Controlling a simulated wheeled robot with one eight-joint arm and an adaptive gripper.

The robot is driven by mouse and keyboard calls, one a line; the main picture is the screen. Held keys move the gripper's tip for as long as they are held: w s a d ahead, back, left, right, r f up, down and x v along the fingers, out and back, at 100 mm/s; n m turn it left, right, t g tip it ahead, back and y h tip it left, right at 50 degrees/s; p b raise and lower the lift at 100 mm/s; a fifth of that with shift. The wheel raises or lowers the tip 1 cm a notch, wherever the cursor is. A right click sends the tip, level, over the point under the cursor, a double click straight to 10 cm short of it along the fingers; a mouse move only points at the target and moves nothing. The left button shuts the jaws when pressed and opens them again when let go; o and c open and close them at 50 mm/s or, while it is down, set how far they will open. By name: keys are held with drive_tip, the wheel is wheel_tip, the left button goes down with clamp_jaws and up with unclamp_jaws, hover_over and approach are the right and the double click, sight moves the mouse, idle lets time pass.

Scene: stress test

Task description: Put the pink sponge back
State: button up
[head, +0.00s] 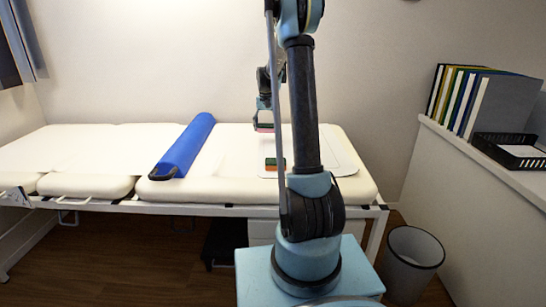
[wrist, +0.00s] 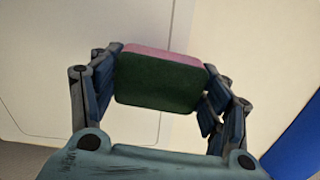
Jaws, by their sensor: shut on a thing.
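The pink sponge (wrist: 160,82) is held between the two fingers of my gripper (wrist: 162,88) in the wrist view. Its dark green face is toward the camera and its pink layer shows along the top edge. In the head view the pink sponge (head: 264,129) is a small pink patch under my gripper (head: 264,121), above the couch, partly hidden by my arm. A second sponge, orange and green (head: 271,164), lies on a pale flat mat or tray (head: 343,158) on the couch's right part. My arm hides part of the mat.
A blue roll (head: 188,146) lies across the white padded couch (head: 90,150), left of the mat. At right, a ledge holds upright folders (head: 475,98) and a black tray (head: 510,150). A waste bin (head: 412,258) stands on the floor below.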

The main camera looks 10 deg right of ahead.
drive_tip(key=shift+d, duration=0.35)
drive_tip(key=shift+s+r, duration=0.2)
drive_tip(key=shift+s, duration=0.2)
wheel_tip(320, 180, up, 4)
drive_tip(key=n, duration=0.1)
hover_over(273, 156)
drive_tip(key=shift+w+d+f, duration=0.1)
drive_tip(key=shift+w+f, duration=0.05)
drive_tip(key=shift+f, duration=4.65)
drive_tip(key=o, duration=0.8)
